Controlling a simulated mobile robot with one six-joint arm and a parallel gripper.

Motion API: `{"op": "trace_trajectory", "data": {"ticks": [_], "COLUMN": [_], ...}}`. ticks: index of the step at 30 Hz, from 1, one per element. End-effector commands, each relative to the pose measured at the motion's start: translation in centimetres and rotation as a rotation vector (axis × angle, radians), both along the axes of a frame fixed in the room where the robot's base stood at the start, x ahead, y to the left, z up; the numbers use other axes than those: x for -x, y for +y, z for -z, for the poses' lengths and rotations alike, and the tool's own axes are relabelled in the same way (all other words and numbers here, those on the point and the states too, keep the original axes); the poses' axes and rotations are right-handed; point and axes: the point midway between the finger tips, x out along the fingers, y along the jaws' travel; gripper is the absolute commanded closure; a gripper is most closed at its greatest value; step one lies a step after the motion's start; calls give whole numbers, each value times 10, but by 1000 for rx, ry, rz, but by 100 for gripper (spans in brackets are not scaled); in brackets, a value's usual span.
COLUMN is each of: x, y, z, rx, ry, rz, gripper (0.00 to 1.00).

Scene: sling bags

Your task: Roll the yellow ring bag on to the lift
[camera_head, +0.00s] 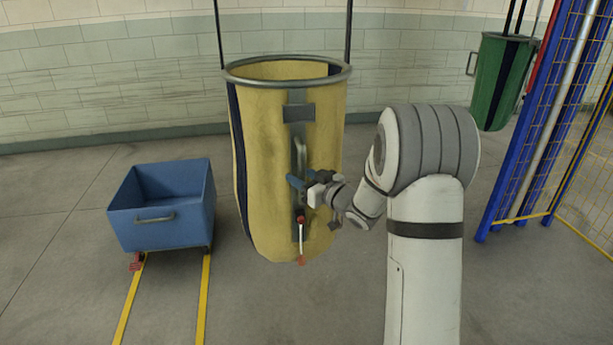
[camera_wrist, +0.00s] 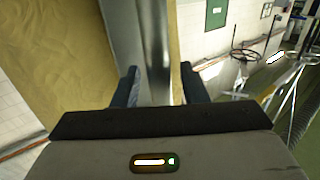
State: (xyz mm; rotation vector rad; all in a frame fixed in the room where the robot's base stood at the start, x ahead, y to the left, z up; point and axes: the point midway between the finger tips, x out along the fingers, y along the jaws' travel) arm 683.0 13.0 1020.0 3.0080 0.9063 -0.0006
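The yellow ring bag (camera_head: 265,150) hangs upright from dark straps, with a grey metal ring (camera_head: 290,83) around its open top. A grey plate with a vertical metal handle (camera_head: 299,152) runs down its front. My gripper (camera_head: 299,188) is at the lower part of this handle. In the wrist view, my gripper (camera_wrist: 160,85) has its two blue fingers apart, one on each side of the metal bar (camera_wrist: 156,40). A gap shows between the bar and the right finger. The yellow cloth (camera_wrist: 60,50) fills the left of that view. I cannot identify the lift for certain.
A blue cart (camera_head: 165,205) stands left of the bag at yellow floor lines (camera_head: 130,300). A green bag (camera_head: 498,80) hangs at the back right. A blue frame with yellow mesh (camera_head: 545,120) stands at the right. A red-tipped lever (camera_head: 301,240) is below my gripper.

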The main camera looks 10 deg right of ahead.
Motion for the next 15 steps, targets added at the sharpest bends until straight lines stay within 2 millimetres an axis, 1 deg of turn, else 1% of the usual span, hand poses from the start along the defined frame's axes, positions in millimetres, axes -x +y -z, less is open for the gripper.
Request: {"op": "trace_trajectory", "data": {"ticks": [5,15], "x": [0,0], "y": [0,1], "z": [0,0], "rx": [0,0], "ry": [0,0], "rz": [-1,-1], "gripper": [61,89]}}
